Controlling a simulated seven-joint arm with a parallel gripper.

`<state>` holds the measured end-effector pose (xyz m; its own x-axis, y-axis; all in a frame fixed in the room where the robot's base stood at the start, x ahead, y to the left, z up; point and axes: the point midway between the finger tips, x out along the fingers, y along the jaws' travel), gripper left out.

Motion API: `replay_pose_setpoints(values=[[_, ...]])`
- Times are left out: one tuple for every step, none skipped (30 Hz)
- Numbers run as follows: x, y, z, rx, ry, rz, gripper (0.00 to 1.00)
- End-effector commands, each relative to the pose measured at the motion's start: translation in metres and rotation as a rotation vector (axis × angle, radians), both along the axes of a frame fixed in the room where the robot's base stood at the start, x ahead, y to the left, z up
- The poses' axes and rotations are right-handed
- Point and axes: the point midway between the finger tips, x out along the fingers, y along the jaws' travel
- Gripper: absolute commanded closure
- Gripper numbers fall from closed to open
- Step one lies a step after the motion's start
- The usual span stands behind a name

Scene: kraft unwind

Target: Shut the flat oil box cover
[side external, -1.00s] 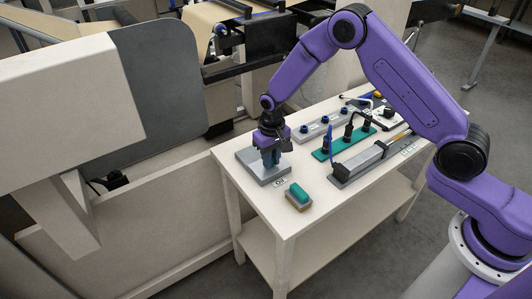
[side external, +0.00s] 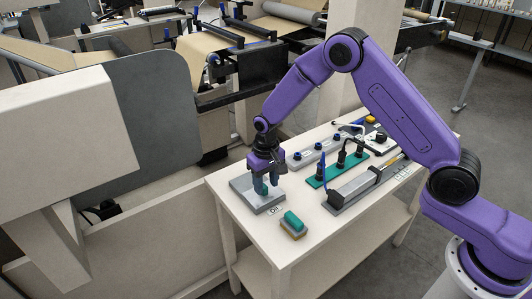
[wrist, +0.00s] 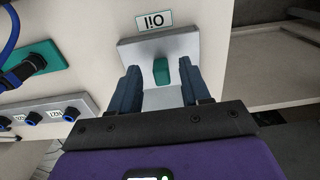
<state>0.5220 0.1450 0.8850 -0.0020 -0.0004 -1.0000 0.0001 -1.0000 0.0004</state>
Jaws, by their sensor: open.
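The oil box (side external: 243,190) is a flat grey box at the table's near left corner, with an "OIL" label (side external: 274,210) beside it. In the wrist view its grey top (wrist: 188,44) lies below my gripper, with the label (wrist: 154,19) past its far edge. A small teal handle (wrist: 161,72) stands on the grey top. My gripper (side external: 266,190) is open just over the box. In the wrist view the fingers (wrist: 160,82) are on either side of the handle, with gaps. My gripper hides part of the box, and I cannot tell how far the cover is closed.
A teal and yellow block (side external: 293,224) lies near the front edge. A grey cylinder unit (side external: 352,190), a green strip with black plugs (side external: 335,169) and a grey strip with blue knobs (side external: 312,150) stand to the right.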

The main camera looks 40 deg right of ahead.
Motion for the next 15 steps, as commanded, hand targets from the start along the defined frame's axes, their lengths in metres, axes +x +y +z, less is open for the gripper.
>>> replay_pose_setpoints(values=[[0.001, 0.000, 0.011, 0.001, -0.004, 0.000, 0.53], [0.001, 0.001, 0.018, 0.002, -0.006, 0.000, 0.53], [0.001, 0.001, 0.026, 0.002, -0.005, 0.000, 0.53], [0.001, 0.001, 0.033, 0.002, -0.006, 0.000, 0.53], [0.001, 0.001, 0.039, 0.002, -0.005, 0.000, 0.53], [0.001, 0.001, 0.048, 0.002, -0.005, 0.000, 0.53], [0.001, 0.001, 0.054, 0.002, -0.005, 0.000, 0.53], [0.001, 0.001, 0.060, 0.002, -0.005, 0.000, 0.53], [0.001, 0.001, 0.069, 0.002, -0.005, 0.000, 0.53], [0.001, 0.001, 0.075, 0.001, -0.004, 0.001, 0.53], [0.001, 0.001, 0.082, 0.002, -0.005, 0.001, 0.53], [0.001, 0.001, 0.090, 0.002, -0.004, 0.001, 0.53], [0.000, 0.001, 0.096, 0.002, -0.004, 0.001, 0.53], [0.001, 0.001, 0.102, 0.002, -0.004, 0.001, 0.53], [0.001, 0.001, 0.110, 0.001, -0.004, 0.001, 0.53]])
